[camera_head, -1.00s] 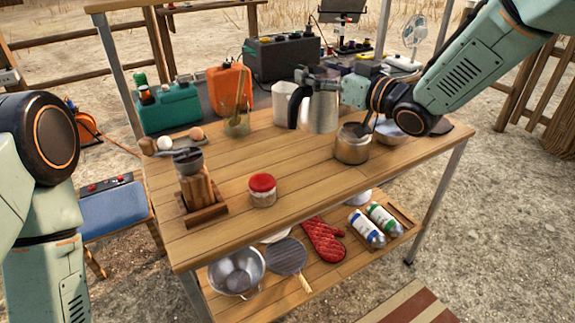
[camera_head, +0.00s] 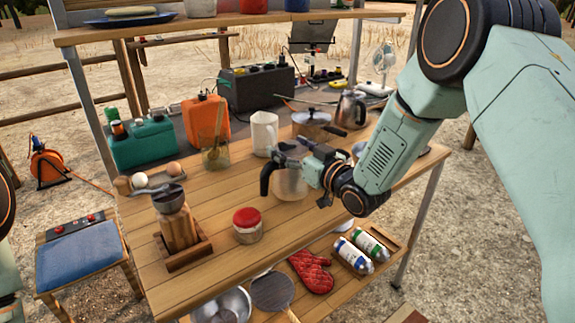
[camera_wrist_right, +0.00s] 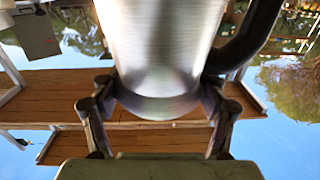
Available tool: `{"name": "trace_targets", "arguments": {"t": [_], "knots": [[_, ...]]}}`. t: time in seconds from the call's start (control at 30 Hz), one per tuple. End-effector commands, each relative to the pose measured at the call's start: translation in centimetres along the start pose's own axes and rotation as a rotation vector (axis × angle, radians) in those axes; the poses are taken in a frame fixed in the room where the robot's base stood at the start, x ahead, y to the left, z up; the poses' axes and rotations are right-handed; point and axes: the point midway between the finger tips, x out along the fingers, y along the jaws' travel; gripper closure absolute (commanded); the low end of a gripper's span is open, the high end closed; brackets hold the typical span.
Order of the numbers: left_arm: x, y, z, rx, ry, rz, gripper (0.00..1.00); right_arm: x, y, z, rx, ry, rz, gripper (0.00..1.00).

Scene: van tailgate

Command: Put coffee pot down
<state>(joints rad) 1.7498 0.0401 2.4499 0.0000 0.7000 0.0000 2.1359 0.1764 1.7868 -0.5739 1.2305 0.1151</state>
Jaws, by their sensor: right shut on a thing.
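The coffee pot is a brushed-metal vessel (camera_head: 290,184) with a black handle on its left, seen in the head view over the middle of the wooden table (camera_head: 215,225). My right gripper (camera_head: 305,170) is shut on its body and partly hides it. In the right wrist view, the metal body (camera_wrist_right: 155,50) sits between the two fingers (camera_wrist_right: 158,100), with the black handle (camera_wrist_right: 250,38) on the right. I cannot tell whether its base touches the table. My left gripper is out of view; only part of my left arm shows at the left edge.
A red-lidded jar (camera_head: 247,226) and a wooden grinder (camera_head: 178,228) stand front left of the pot. A white pitcher (camera_head: 264,134), glass jar (camera_head: 215,153), lidded pot (camera_head: 312,120) and kettle (camera_head: 351,110) stand behind. A shelf (camera_head: 230,30) crosses above.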

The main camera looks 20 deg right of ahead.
Motion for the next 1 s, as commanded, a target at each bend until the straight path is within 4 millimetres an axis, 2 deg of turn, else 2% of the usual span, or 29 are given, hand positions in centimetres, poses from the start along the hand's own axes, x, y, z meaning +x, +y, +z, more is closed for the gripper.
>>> {"name": "trace_targets", "arguments": {"t": [0.27,0.67,0.7,0.93,1.0], "knots": [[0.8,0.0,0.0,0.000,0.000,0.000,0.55,0.3,-0.2,3.4,0.000,0.001,-0.003,0.72],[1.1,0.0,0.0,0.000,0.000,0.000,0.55,0.4,-0.2,3.8,0.000,0.002,-0.004,0.72],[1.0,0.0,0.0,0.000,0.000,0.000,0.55,0.4,-0.2,3.8,0.001,-0.001,-0.004,0.24],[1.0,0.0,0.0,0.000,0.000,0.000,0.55,0.4,-0.2,3.8,0.001,-0.001,-0.004,0.05],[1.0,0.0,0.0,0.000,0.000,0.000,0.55,0.4,-0.2,3.8,0.001,-0.001,-0.004,0.03]]}}
